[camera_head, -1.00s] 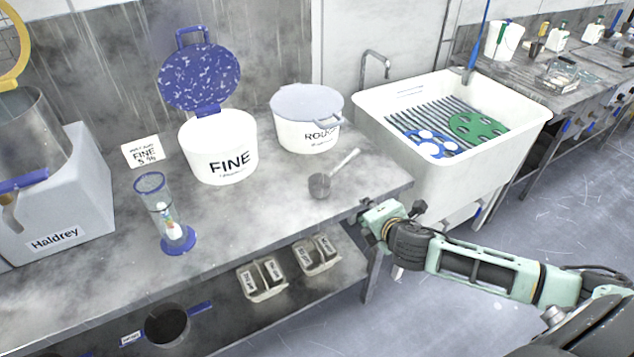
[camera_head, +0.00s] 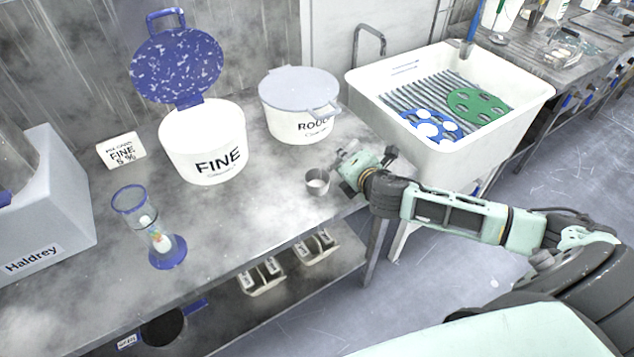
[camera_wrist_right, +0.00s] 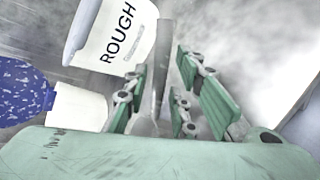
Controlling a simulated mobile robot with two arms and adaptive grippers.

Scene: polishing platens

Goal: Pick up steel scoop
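The steel scoop's round cup (camera_head: 318,182) sits on the bench near its right front part. Its handle is hidden behind my right gripper in the head view. In the right wrist view the scoop handle (camera_wrist_right: 162,65) runs between the fingers. My right gripper (camera_head: 347,172) is at the handle, just right of the cup. In the right wrist view its green fingers (camera_wrist_right: 163,95) are open, with gaps showing beside the handle. My left gripper is not in view.
The ROUGH tub (camera_head: 300,112) stands close behind the scoop, lid on. The FINE tub (camera_head: 203,150) has its blue speckled lid (camera_head: 178,65) raised. A blue-based glass cylinder (camera_head: 150,228) stands front left. The white sink (camera_head: 450,165) is to the right. Bare bench (camera_head: 245,215) lies left of the scoop.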

